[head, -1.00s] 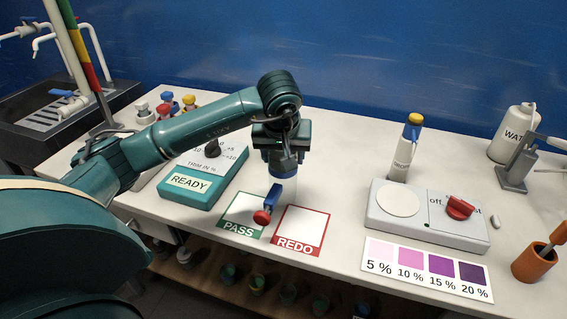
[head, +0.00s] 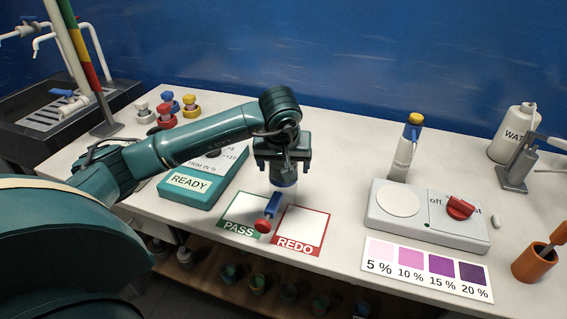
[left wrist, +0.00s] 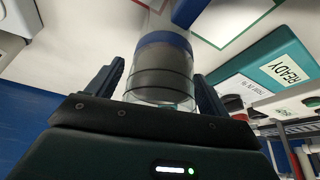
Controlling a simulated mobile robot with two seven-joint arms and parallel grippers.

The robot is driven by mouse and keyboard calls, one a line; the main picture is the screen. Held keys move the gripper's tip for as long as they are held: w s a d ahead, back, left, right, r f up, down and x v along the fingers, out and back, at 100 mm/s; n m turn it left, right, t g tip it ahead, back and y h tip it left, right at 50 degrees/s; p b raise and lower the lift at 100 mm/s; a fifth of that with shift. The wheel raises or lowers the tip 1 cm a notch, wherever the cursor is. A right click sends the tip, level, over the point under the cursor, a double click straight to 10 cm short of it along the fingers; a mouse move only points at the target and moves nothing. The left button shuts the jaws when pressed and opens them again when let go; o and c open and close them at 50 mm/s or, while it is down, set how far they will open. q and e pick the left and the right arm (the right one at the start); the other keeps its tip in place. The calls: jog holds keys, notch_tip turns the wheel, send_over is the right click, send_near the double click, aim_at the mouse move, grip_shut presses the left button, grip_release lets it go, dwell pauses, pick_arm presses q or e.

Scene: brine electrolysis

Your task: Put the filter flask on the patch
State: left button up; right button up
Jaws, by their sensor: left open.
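The likely filter flask is a clear cylinder with a blue band (head: 284,184) and a blue side arm ending in a red tip (head: 263,226). In the left wrist view its banded end (left wrist: 164,75) lies between my fingers. My left gripper (head: 283,172) is above it, open, one finger on each side. Its clear lower part is hard to see; it appears by the border between the green-framed PASS patch (head: 240,209) and the red-framed REDO patch (head: 305,225). Whether its base touches the table is unclear. My right gripper is out of view.
A teal READY box (head: 190,182) is left of the patches. A stirrer plate (head: 430,215) with a red knob and a colour card (head: 427,270) are to the right. A capped bottle (head: 405,150) stands behind the plate. The table's front edge is close to the patches.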

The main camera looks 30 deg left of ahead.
pick_arm(q)
notch_tip(320, 180, up, 11)
send_over(282, 195)
jog(key=shift+r, duration=0.2)
dwell(0.6)
